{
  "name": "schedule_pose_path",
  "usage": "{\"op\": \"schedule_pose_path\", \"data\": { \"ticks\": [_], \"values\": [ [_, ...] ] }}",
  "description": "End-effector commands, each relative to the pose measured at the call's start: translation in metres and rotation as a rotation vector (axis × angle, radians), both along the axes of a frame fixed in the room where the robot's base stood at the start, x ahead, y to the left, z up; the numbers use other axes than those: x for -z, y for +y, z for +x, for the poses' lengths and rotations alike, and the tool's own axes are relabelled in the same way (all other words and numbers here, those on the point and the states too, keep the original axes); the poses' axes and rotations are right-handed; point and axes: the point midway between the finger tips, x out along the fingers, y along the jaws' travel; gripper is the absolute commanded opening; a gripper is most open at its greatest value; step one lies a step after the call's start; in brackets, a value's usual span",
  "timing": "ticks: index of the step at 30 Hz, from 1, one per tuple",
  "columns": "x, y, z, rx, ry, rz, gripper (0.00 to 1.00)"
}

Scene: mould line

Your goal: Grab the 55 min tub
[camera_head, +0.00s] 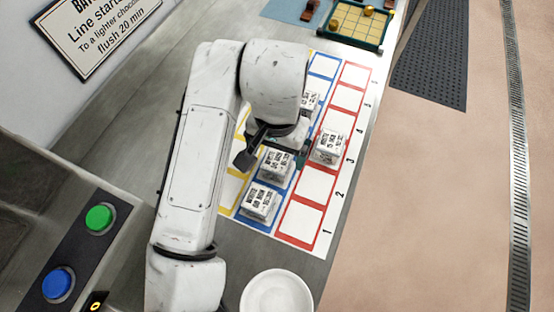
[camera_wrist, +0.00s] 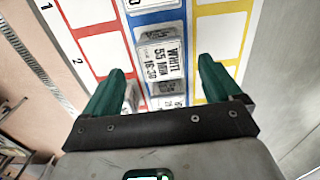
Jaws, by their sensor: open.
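The 55 min tub (camera_wrist: 160,60) is a small white block-like tub whose label reads WHITE, 55 MIN and 16:30 in the wrist view. It sits in a blue-framed cell, in line with row 2. In the head view it appears to be the tub (camera_head: 276,165) just below my gripper. My gripper (camera_wrist: 161,67) is open, with its green fingers on either side of the tub in the picture and nothing held. I cannot tell how far above the tub the fingertips are. In the head view my arm hides part of the gripper.
Another tub (camera_head: 259,202) stands in blue row 1, one (camera_head: 329,146) in red row 3, and one (camera_head: 310,101) farther up the blue column. A white bowl (camera_head: 277,294) stands at the bottom. A green-framed tray (camera_head: 357,24) lies at the far end.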

Motion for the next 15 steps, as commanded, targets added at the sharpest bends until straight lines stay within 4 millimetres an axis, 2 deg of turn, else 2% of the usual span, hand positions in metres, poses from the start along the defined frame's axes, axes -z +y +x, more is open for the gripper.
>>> {"op": "schedule_pose_path", "data": {
  "ticks": [4, 10, 15],
  "values": [
    [0.012, 0.001, 0.001, -0.002, 0.003, 0.000, 0.92],
    [0.041, 0.001, 0.003, -0.002, 0.003, -0.001, 0.92],
    [0.052, 0.001, 0.003, -0.001, 0.000, 0.001, 0.92]
  ]
}}
